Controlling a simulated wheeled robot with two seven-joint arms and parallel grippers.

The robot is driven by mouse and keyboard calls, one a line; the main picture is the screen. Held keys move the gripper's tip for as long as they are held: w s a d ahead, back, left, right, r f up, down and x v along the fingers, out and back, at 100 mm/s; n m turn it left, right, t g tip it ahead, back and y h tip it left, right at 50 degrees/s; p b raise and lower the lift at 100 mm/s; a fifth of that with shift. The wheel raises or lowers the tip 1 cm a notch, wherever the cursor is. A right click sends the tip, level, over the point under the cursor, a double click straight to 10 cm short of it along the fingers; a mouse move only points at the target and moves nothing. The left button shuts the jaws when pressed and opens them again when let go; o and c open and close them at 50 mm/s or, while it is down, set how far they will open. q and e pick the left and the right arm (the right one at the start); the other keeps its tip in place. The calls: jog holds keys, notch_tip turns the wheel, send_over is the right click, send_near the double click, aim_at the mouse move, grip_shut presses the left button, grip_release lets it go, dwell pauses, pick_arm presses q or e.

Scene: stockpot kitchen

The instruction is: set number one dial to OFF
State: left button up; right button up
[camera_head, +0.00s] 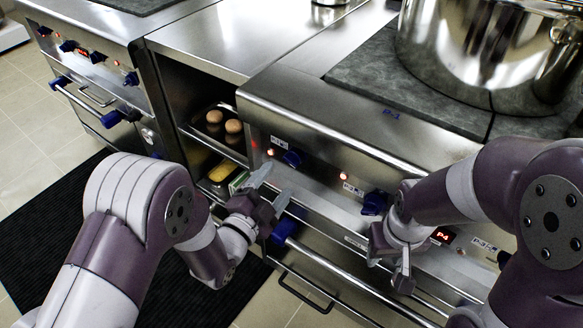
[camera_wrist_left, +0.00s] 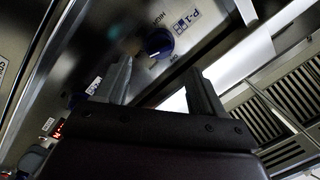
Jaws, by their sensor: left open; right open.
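The number one dial (camera_head: 292,158) is a blue knob on the steel front panel, beside a P-1 label (camera_head: 278,142) and a glowing red-orange light (camera_head: 270,152). In the left wrist view the dial (camera_wrist_left: 158,43) sits just beyond the fingertips, with the P-1 label (camera_wrist_left: 186,22) beside it. Its exact setting is hard to tell. My left gripper (camera_head: 273,186) is open and empty, just in front of and below the dial, apart from it; its fingers also show in the wrist view (camera_wrist_left: 160,74). My right gripper (camera_head: 389,272) is open and empty, low before the panel.
A second blue dial (camera_head: 375,202) with a lit light is further right on the panel. A blue-ended oven handle (camera_head: 285,230) runs below my left gripper. A large steel pot (camera_head: 480,50) stands on the cooktop. Shelves with buns (camera_head: 233,126) are left of the panel.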

aim_at(289, 163)
pick_arm(q)
jog(key=b+x, duration=0.1)
jog(key=x, duration=0.6)
jog(key=shift+w+f, duration=0.15)
jog(key=shift+w, duration=0.05)
jog(key=c, duration=1)
jog(key=shift+c, duration=0.2)
